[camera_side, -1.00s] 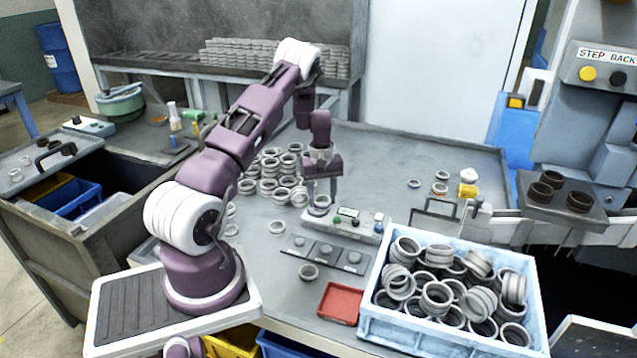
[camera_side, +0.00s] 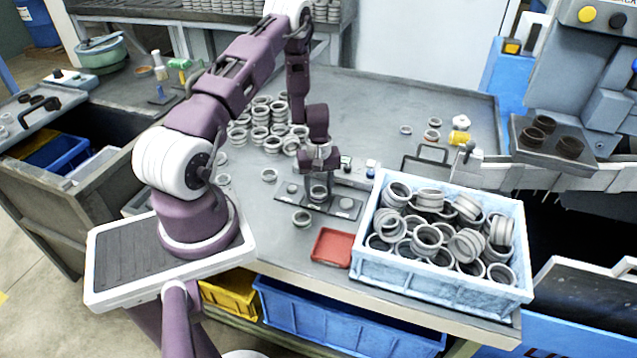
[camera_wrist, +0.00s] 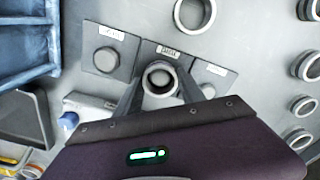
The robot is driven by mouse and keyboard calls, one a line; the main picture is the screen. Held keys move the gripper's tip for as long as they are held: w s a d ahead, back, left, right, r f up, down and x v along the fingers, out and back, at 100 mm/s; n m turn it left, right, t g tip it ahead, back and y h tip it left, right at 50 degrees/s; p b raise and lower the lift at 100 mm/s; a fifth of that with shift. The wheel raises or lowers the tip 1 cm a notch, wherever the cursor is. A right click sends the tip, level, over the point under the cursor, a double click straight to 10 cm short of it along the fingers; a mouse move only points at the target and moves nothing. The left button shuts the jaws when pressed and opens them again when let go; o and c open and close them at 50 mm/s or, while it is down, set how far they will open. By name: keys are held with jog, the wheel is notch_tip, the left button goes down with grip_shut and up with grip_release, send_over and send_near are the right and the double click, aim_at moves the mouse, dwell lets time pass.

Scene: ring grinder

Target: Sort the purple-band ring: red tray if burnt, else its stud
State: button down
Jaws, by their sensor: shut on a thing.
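My gripper (camera_side: 318,186) is shut on a grey ring (camera_side: 318,193), which also shows between the fingers in the wrist view (camera_wrist: 160,80). No purple band is clear on it. The ring is over the middle stud of a dark plate with three labelled sections (camera_side: 346,205). A round stud top shows inside the ring in the wrist view; I cannot tell whether the ring is around the stud or just above it. The left stud in the wrist view (camera_wrist: 106,60) is bare, and the right one is partly hidden by a finger. The red tray (camera_side: 332,247) is empty.
A loose ring (camera_side: 302,218) lies in front of the plate. A blue crate full of rings (camera_side: 440,286) stands to the right. Several rings (camera_side: 265,125) are grouped behind my gripper.

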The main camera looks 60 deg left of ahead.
jog(key=c, duration=0.6)
grip_release()
notch_tip(320, 180, up, 7)
